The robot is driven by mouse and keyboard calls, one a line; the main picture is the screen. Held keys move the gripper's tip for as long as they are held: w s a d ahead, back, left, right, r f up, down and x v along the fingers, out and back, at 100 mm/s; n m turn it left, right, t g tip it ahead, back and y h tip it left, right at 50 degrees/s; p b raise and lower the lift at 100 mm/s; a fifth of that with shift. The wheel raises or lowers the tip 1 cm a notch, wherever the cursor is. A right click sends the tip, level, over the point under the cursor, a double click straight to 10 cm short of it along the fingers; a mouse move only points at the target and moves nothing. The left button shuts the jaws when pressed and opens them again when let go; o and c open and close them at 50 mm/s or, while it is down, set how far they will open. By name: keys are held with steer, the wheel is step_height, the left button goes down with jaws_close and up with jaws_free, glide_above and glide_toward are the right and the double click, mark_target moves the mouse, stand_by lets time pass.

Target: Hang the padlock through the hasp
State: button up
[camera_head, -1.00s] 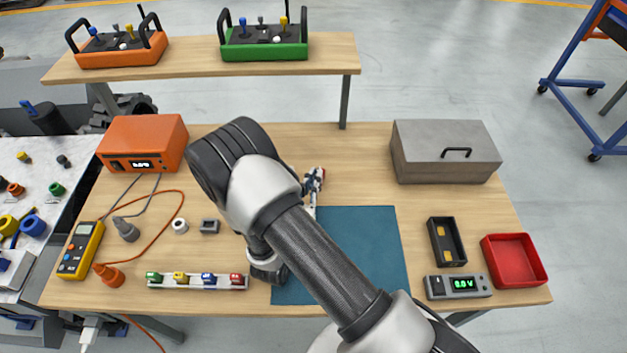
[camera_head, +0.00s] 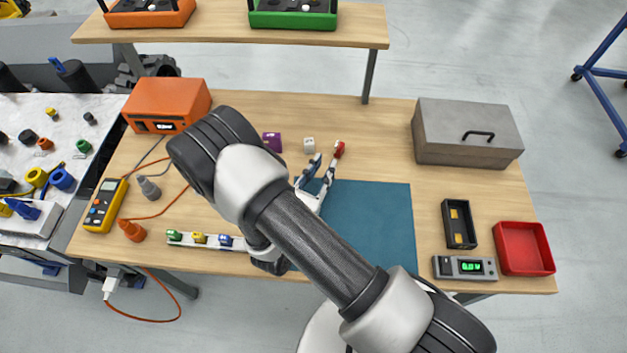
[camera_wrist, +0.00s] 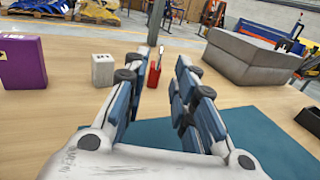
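My gripper (camera_head: 322,166) is over the back of the workbench, near the blue mat's far edge. In the wrist view my gripper (camera_wrist: 156,72) has its two fingers apart with nothing between the pads. A small red object (camera_wrist: 154,76) with a thin grey upright part (camera_wrist: 161,54) stands beyond the fingertips; it also shows in the head view (camera_head: 339,149). I cannot tell whether it is the hasp or a padlock. Small green (camera_head: 174,235), yellow (camera_head: 199,238) and blue (camera_head: 225,241) pieces, possibly padlocks, sit along a white rail (camera_head: 210,246).
A purple block (camera_head: 272,141) and white block (camera_head: 308,145) stand left of the red object. A grey metal box (camera_head: 468,140) is back right. A red tray (camera_head: 525,248), black holder (camera_head: 459,224) and meter (camera_head: 464,267) lie right. The blue mat (camera_head: 385,215) looks clear.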

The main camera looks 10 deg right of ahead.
steer(key=p+v, duration=0.1)
steer(key=v, duration=0.5)
steer(key=s+d+r+m+g+h, duration=0.1)
steer(key=s+d+r+m+g, duration=0.3)
steer(key=d+r+m+g, duration=0.4)
steer(key=s+d+r+m+g+h, duration=0.1)
steer(key=s+d+r+m+g, duration=0.4)
steer(key=d+r+m+g, duration=0.35)
steer(key=s+a+r+m+t+y, duration=0.6)
steer(key=s+a+r+m+y, duration=0.1)
steer(key=r+m+y, duration=0.4)
steer(key=shift+s+m+y, duration=0.5)
steer(key=shift+s+m, duration=0.1)
steer(key=shift+m, duration=0.25)
